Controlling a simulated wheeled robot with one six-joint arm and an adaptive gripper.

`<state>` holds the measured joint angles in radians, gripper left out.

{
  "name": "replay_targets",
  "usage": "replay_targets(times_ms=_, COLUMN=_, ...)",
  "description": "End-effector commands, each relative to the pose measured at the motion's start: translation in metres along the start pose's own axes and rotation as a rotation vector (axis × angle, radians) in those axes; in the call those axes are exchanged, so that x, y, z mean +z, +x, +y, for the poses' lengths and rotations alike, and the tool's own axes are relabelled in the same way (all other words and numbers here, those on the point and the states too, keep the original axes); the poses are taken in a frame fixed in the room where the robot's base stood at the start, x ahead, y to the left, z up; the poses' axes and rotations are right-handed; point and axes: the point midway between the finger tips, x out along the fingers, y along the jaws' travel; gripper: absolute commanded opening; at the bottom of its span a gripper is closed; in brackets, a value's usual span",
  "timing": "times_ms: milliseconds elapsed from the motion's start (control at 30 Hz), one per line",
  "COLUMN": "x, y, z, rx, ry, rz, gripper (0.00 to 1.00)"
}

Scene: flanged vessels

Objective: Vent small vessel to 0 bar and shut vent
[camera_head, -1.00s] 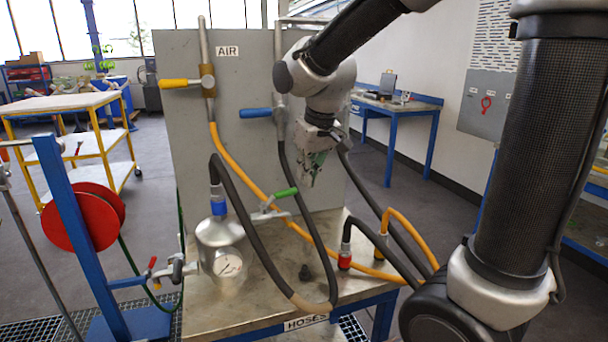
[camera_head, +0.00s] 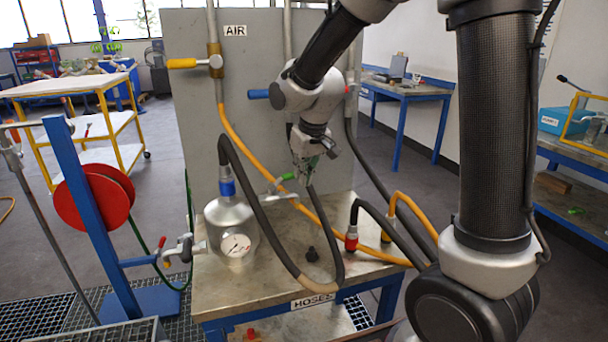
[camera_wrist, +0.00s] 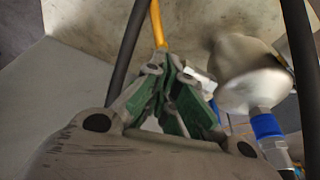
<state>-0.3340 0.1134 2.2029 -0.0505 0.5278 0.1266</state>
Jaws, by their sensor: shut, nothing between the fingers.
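The small silver vessel (camera_head: 222,214) stands on the metal bench top, with a blue collar (camera_head: 227,187) and a black hose at its neck. Its round gauge (camera_head: 236,246) faces me, but the reading is too small to tell. A green-handled valve (camera_head: 285,178) is on its right side pipe. A red-handled valve (camera_head: 161,243) is on its left fitting. Which one is the vent I cannot tell. My gripper (camera_head: 303,172) is shut and empty, above the bench, right of the green handle and apparently apart from it. In the wrist view, its fingers (camera_wrist: 165,75) converge and the vessel (camera_wrist: 245,70) is to the right.
The grey panel behind has a yellow-handled valve (camera_head: 182,63) and a blue-handled valve (camera_head: 258,94), close to my arm. A yellow hose (camera_head: 254,155) and black hoses run around my gripper. A red hose reel (camera_head: 92,208) stands left on a blue post.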

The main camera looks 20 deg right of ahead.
Motion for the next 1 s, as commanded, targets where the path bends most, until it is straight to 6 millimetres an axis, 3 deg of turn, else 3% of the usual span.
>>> replay_targets(times_ms=767, x=-0.009, y=0.003, z=0.005, rx=-0.035, ry=-0.114, rz=0.0, gripper=0.0)
replay_targets(times_ms=1000, x=-0.018, y=0.005, z=0.009, rx=-0.07, ry=-0.226, rz=0.0, gripper=0.0)
